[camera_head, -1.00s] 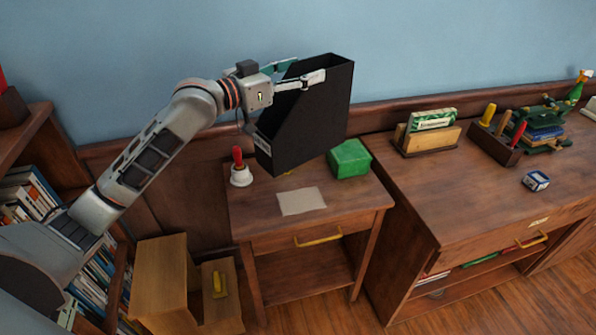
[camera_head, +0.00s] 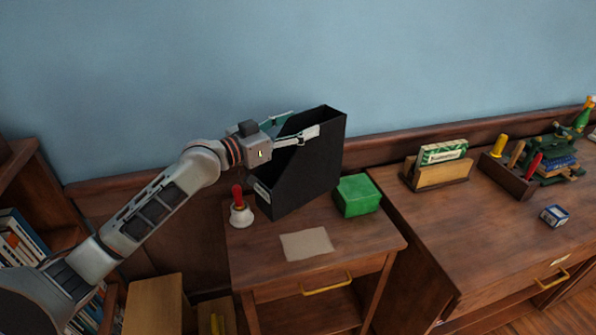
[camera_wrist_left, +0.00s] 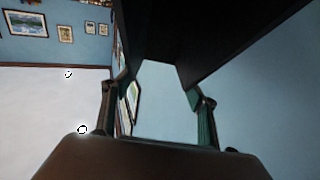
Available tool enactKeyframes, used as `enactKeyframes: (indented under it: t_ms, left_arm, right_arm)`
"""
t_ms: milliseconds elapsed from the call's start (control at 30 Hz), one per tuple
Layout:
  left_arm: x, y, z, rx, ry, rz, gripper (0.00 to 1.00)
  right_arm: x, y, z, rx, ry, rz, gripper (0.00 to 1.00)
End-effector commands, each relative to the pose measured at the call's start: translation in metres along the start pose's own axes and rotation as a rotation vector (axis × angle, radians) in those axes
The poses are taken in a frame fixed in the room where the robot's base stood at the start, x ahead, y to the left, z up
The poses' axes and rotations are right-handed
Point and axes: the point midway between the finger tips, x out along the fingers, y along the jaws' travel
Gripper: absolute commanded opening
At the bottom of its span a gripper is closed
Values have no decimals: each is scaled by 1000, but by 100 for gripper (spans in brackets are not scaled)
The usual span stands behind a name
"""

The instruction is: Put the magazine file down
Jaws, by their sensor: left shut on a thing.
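The black magazine file (camera_head: 305,175) is upright above or on the small wooden side table (camera_head: 250,262), at its back, between the bell and the green box. My left gripper (camera_head: 304,123) is shut on the upper part of the file, with a finger on either side of its wall. In the left wrist view the file (camera_wrist_left: 200,35) is a dark shape between the two fingers (camera_wrist_left: 152,95). The file's bottom edge is at or very near the tabletop; I cannot tell whether it touches. My right gripper is not in view.
A red-handled bell (camera_head: 240,210) stands left of the file, a green box (camera_head: 357,195) close on its right. A paper sheet (camera_head: 306,243) lies in front. The right desk (camera_head: 480,225) holds a card holder (camera_head: 438,172), a tool box (camera_head: 508,170) and a small blue-white box (camera_head: 554,215).

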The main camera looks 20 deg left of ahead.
Motion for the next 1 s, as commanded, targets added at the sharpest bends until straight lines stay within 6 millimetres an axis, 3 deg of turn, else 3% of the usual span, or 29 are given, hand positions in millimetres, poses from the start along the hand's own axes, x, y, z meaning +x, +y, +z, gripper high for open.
enactKeyframes:
  t_ms: [100,300,500,733,1000]
  left_arm:
    - [0,0,31,-3,-1,0,14]
    - [0,0,67,0,2,-1,14]
    - [0,0,80,1,3,0,14]
    - [0,0,114,-1,2,0,14]
    - [0,0,117,0,4,-1,14]
  right_arm:
    - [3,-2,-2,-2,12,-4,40]
    - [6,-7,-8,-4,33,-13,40]
    - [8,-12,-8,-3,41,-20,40]
    - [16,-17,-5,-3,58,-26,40]
    - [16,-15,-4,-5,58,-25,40]
